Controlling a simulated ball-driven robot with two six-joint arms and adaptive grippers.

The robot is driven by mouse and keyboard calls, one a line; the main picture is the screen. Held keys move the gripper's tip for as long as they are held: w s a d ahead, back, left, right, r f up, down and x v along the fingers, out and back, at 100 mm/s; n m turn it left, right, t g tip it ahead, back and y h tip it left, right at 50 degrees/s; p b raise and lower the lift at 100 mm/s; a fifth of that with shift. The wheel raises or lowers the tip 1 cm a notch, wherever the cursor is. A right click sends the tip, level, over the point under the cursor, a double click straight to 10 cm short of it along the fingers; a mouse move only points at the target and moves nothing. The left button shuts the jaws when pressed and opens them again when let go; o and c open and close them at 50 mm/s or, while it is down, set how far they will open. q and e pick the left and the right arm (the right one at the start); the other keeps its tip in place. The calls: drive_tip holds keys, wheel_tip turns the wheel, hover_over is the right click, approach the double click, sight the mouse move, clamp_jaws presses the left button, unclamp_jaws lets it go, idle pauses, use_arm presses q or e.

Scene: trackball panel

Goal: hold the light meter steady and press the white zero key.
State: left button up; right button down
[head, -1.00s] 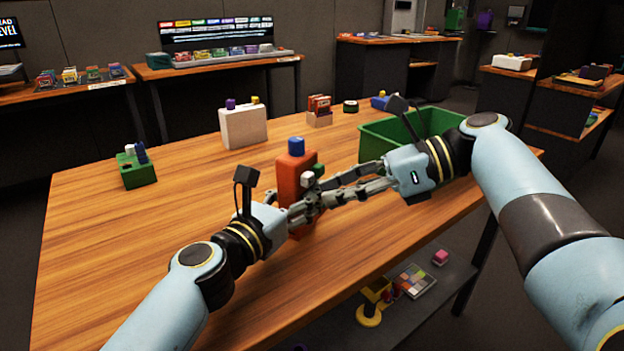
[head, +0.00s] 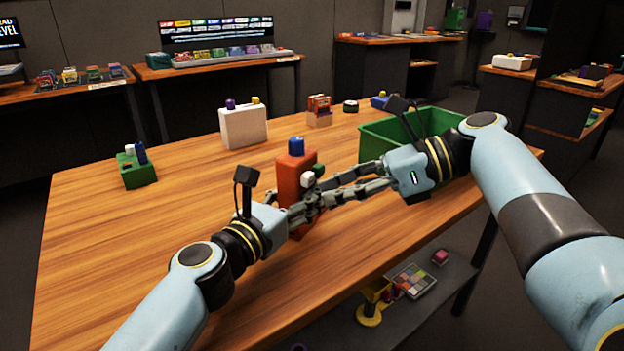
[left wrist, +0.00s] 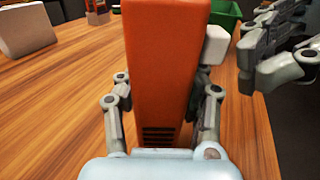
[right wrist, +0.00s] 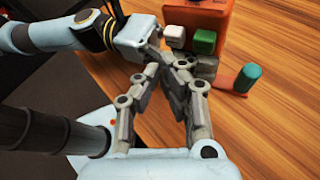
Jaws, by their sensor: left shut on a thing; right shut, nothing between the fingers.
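The light meter (head: 291,172) is an orange-red upright box with a blue knob (head: 296,146) on top. It stands on the wooden table and fills the middle of the left wrist view (left wrist: 165,60). The white zero key (head: 307,180) sticks out of its side beside a green key (right wrist: 204,41); it also shows in the right wrist view (right wrist: 174,36). My left gripper (head: 297,213) is shut on the meter's lower body. My right gripper (head: 322,198) is shut and empty, its tips close to the white key. I cannot tell whether they touch it.
A green bin (head: 375,142) stands behind my right gripper. A white box (head: 243,127) and a green block (head: 136,170) stand farther back and left. A teal cylinder (right wrist: 247,78) shows near the meter in the right wrist view. The table's left front is clear.

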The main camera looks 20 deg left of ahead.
drive_tip(key=shift+w+a, duration=0.1)
drive_tip(key=shift+a, duration=0.25)
drive_tip(key=shift+w+a, duration=0.15)
drive_tip(key=shift+a, duration=0.35)
idle(0.7)
drive_tip(key=shift+d, duration=0.2)
drive_tip(key=shift+s+d, duration=0.25)
drive_tip(key=shift+d, duration=0.45)
drive_tip(key=shift+s+d, duration=0.25)
drive_tip(key=shift+d, duration=0.55)
drive_tip(key=shift+s+d, duration=0.2)
drive_tip(key=shift+d, duration=0.65)
drive_tip(key=shift+s+d, duration=0.25)
drive_tip(key=shift+d, duration=0.55)
drive_tip(key=shift+r, duration=0.1)
drive_tip(key=w+d+r, duration=0.2)
drive_tip(key=d+r, duration=0.4)
drive_tip(key=d, duration=0.1)
